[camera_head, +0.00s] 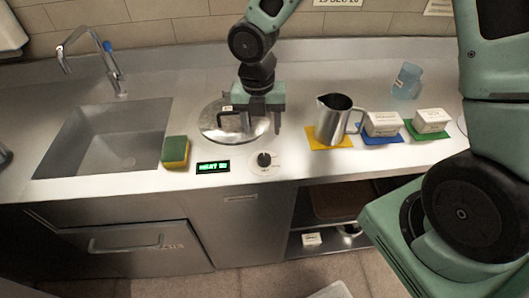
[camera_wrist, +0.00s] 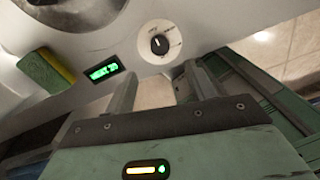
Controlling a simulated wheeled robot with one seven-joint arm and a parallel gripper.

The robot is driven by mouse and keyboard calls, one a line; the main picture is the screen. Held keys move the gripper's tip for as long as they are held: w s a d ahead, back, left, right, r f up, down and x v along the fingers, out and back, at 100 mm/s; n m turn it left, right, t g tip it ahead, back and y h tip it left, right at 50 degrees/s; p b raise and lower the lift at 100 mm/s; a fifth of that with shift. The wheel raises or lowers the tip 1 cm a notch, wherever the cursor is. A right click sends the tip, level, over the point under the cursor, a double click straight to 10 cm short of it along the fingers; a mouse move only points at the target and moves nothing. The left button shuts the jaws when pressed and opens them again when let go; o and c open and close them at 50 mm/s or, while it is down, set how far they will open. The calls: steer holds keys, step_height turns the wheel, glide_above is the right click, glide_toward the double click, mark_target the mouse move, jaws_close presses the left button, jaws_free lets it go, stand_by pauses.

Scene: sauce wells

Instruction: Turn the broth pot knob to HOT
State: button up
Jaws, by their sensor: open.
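The broth pot knob (camera_head: 264,159) is a small black dial on a pale round plate at the counter's front edge. In the wrist view the knob (camera_wrist: 159,44) shows beyond the fingertips, with its white pointer mark turned upward; the printed labels are too small to read. A green lit display (camera_head: 213,167) sits left of the knob. The round metal pot lid (camera_head: 215,133) lies behind them, partly hidden by my arm. My gripper (camera_head: 261,124) is open and empty over the lid's right side, behind the knob and apart from it. In the wrist view the two fingers (camera_wrist: 157,78) are spread.
A green and yellow sponge (camera_head: 175,152) lies left of the display, beside the sink (camera_head: 105,140). A metal pitcher (camera_head: 335,118) on a yellow mat and white boxes (camera_head: 383,123) on coloured mats stand to the right. An open shelf (camera_head: 330,205) is below the counter.

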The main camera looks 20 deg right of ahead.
mark_target(264, 157)
steer(key=f, duration=1)
steer(key=shift+s+d+f, duration=0.15)
steer(key=shift+d+f, duration=0.05)
steer(key=shift+f, duration=0.05)
steer(key=c, duration=1)
